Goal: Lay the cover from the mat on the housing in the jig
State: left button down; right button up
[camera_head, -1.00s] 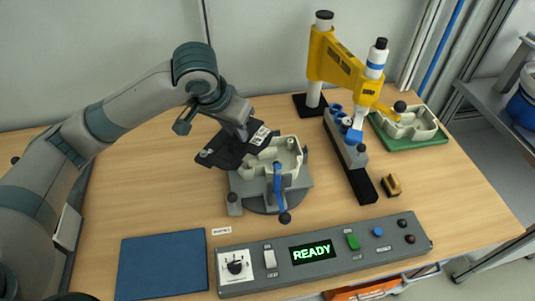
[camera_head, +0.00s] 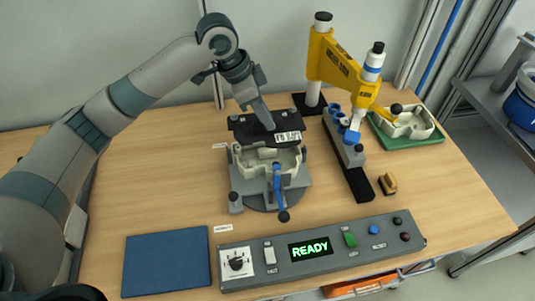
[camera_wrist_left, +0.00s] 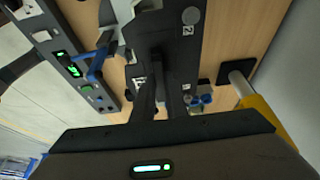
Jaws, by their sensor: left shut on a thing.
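My left gripper (camera_head: 268,122) is shut on the black cover (camera_head: 250,124), which has a white label near its right end. The cover is over the back part of the cream housing (camera_head: 258,160); I cannot tell whether they touch. The housing sits in the grey jig (camera_head: 247,187), with its front part uncovered. A blue lever (camera_head: 278,184) stands at the jig's front. In the left wrist view, the dark cover (camera_wrist_left: 185,45) reaches away from my fingers (camera_wrist_left: 150,90). The blue mat (camera_head: 167,264) is empty. My right gripper is not in view.
A control panel (camera_head: 290,268) reading READY runs along the front. A yellow press arm (camera_head: 343,70) stands behind right, beside a rack with blue parts (camera_head: 345,140). Another cream housing (camera_head: 412,123) sits on a green mat (camera_head: 420,141). A small yellow-brown block (camera_head: 388,184) lies right.

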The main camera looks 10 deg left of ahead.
aim_at(263, 130)
pick_arm(q)
jog(key=shift+f, duration=0.1)
notch_tip(263, 130, down, 5)
jog(key=shift+f+p, duration=0.1)
jog(key=shift+p, duration=0.9)
jog(key=shift+f, duration=0.45)
jog(key=shift+f+p, duration=0.65)
jog(key=shift+f, duration=1.15)
jog(key=shift+f, duration=0.1)
